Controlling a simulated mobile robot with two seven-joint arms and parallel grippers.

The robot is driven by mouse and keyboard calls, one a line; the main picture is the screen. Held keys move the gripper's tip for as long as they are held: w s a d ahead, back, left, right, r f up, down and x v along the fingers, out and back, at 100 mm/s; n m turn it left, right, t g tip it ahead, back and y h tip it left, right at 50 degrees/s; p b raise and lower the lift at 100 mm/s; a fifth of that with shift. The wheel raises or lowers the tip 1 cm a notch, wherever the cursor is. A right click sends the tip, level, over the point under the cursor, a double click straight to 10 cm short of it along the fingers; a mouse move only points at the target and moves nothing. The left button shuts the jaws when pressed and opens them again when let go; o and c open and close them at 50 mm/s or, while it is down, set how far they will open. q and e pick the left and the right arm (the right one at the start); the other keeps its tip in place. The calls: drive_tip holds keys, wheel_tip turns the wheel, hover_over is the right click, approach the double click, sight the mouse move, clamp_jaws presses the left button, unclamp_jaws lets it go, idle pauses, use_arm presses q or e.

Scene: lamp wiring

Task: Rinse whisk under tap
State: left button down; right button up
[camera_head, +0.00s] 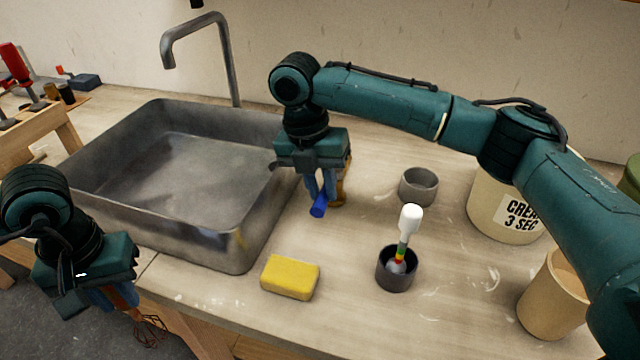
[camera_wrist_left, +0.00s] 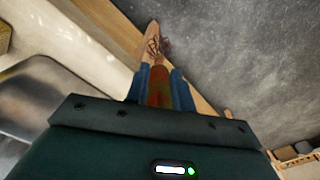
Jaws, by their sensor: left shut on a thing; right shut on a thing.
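My left gripper (camera_head: 112,298) is at the lower left, in front of the sink's near left side, shut on the whisk handle (camera_head: 127,294). The whisk's thin wire loops (camera_head: 150,332) hang out past the table's front edge, over the floor. In the left wrist view the reddish-green handle (camera_wrist_left: 158,86) sits between the blue fingers, with the wires (camera_wrist_left: 156,46) beyond. The grey tap (camera_head: 228,60) stands behind the metal sink (camera_head: 250,235), its spout over the basin. My right gripper (camera_head: 325,190) is right of the sink, shut on a small blue thing (camera_head: 319,208), mostly hidden.
A yellow sponge (camera_head: 290,278) lies in front of my right gripper. A dark cup (camera_head: 397,272) holds a white-topped brush (camera_head: 410,218). A grey bowl (camera_head: 418,187), a cream crock (camera_head: 500,205) and a tan cup (camera_head: 553,295) stand to the right. The basin looks empty.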

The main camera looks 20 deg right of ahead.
clamp_jaws()
